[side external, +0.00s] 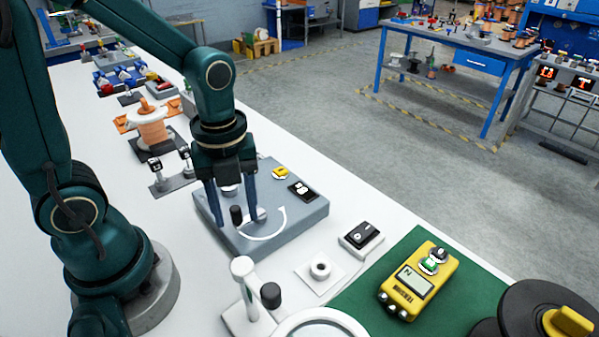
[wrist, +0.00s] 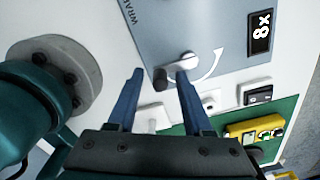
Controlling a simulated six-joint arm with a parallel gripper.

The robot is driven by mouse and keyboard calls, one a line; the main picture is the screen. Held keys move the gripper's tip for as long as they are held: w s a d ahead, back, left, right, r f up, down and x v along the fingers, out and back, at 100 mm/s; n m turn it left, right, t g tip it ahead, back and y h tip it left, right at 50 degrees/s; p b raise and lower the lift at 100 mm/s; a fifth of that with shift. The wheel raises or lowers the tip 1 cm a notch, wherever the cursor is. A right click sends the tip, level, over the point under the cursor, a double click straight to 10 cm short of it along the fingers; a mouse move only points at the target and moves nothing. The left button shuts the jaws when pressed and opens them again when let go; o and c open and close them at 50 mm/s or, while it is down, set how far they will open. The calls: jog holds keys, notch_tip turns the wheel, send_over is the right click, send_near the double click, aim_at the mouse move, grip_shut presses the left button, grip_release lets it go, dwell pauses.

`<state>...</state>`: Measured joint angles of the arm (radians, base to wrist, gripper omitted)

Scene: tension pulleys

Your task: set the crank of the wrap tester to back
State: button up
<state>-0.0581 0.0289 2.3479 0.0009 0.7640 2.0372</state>
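The wrap tester (side external: 305,213) is a flat grey-blue box on the white bench; it also fills the top of the wrist view (wrist: 215,20). Its crank has a silver arm (wrist: 178,64) and an upright black knob (side external: 236,214), which in the wrist view (wrist: 159,78) lies at the arm's left end. A white curved arrow (side external: 277,226) is printed beside the crank. My gripper (side external: 234,210) points down over the box. Its blue fingers are apart, one on either side of the knob; the wrist view shows the right fingertip overlapping the crank arm. I cannot tell whether either finger touches.
A black-and-white switch (side external: 361,237) and a white ring on a plate (side external: 319,269) stand near the box. A yellow meter (side external: 418,280) lies on a green mat (side external: 365,293). A white post with a black knob (side external: 270,296) stands in front. An orange spool (side external: 150,128) is behind.

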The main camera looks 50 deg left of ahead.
aim_at(235, 208)
jog(key=shift+r, duration=2.6)
jog(key=shift+r+t, duration=0.3)
jog(key=shift+r, duration=0.05)
jog(key=shift+s+d+r+n+t, duration=0.1)
jog(key=shift+s+r+n+t, duration=0.05)
jog(key=shift+r+n+t, duration=0.25)
jog(key=shift+s+d+r+n+t, duration=0.15)
jog(key=shift+r+n+t, duration=0.15)
jog(key=shift+r, duration=0.2)
jog(key=n+t, duration=0.1)
jog(key=n, duration=0.6)
jog(key=s+r+n+t, duration=0.1)
jog(key=n, duration=0.6)
jog(key=s+n+t, duration=0.1)
jog(key=n, duration=0.6)
jog(key=shift+d+r+t, duration=0.25)
jog(key=shift+r+t, duration=0.05)
